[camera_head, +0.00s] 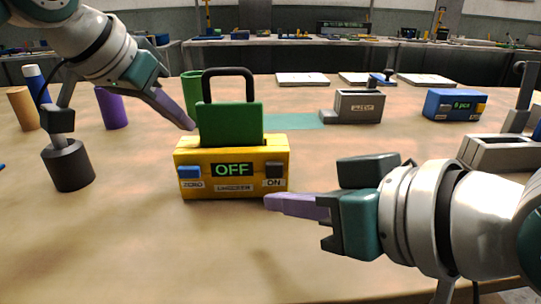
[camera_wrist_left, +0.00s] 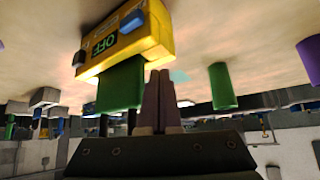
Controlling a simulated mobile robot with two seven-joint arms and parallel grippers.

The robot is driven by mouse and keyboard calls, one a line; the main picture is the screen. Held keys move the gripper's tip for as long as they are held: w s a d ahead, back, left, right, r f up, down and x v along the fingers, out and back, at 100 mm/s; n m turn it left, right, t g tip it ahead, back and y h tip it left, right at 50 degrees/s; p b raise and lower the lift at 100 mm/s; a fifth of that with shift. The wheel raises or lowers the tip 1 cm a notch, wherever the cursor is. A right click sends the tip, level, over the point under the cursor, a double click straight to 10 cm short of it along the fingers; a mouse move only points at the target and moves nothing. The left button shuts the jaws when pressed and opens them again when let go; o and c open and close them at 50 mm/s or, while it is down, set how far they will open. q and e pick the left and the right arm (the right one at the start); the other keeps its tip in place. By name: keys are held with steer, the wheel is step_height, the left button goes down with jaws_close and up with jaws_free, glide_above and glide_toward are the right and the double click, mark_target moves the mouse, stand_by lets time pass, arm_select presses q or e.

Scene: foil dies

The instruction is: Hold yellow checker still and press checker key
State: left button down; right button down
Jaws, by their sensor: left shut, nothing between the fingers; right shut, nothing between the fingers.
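The yellow checker (camera_head: 231,169) stands upright on the table with its display (camera_head: 232,169) reading OFF. A blue ZERO key (camera_head: 189,172) is at its left and a dark ON key (camera_head: 273,171) at its right. A green block with a dark handle (camera_head: 230,125) rests on its top. My left gripper (camera_head: 190,126) is shut and empty, its tips by the checker's upper left, beside the green block; contact cannot be told. My right gripper (camera_head: 270,202) is shut and empty, its tips in front of the lower right corner, below the ON key. The left wrist view shows the checker (camera_wrist_left: 150,45) beyond my left fingers.
A dark round stand (camera_head: 68,166) with a post is at the left, near orange, blue and purple cylinders. A green cylinder (camera_head: 191,92) stands behind the checker. A grey device (camera_head: 358,107) and a blue device (camera_head: 454,105) are at the right rear. The front left table is clear.

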arm_select(q)
steer(key=shift+r+p, duration=2.65)
